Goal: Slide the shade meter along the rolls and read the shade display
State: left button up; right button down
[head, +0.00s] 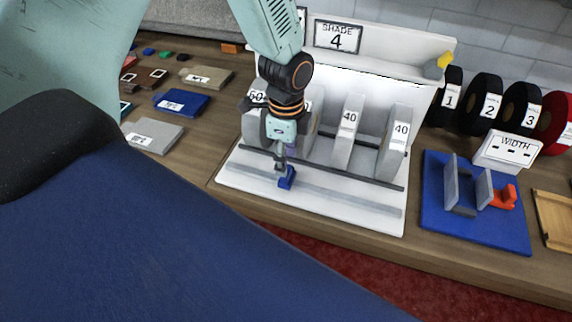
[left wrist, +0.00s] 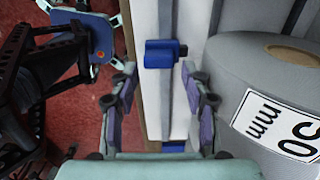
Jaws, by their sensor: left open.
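The shade meter (head: 287,178) is a small blue block on the grey rail (head: 350,201) along the front of a white stand. Several grey rolls (head: 347,138) stand in a row behind the rail; two right-hand labels read 40. My gripper partly hides the left rolls. The shade display (head: 337,37) reads 4. My right gripper is not in view.
A blue plate (head: 435,225) with grey uprights and a red part lies right of the stand, near a white WIDTH display (head: 508,150) showing dashes. Numbered dark reels (head: 485,102) stand behind. Sample pieces (head: 181,102) lie on the wooden bench at left.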

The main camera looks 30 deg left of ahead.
pick_arm(q)
notch_tip(320, 180, up, 8)
jog(key=shift+s+d+r, duration=0.1)
jog(key=shift+s, duration=0.05)
dwell(0.4)
dwell(0.3)
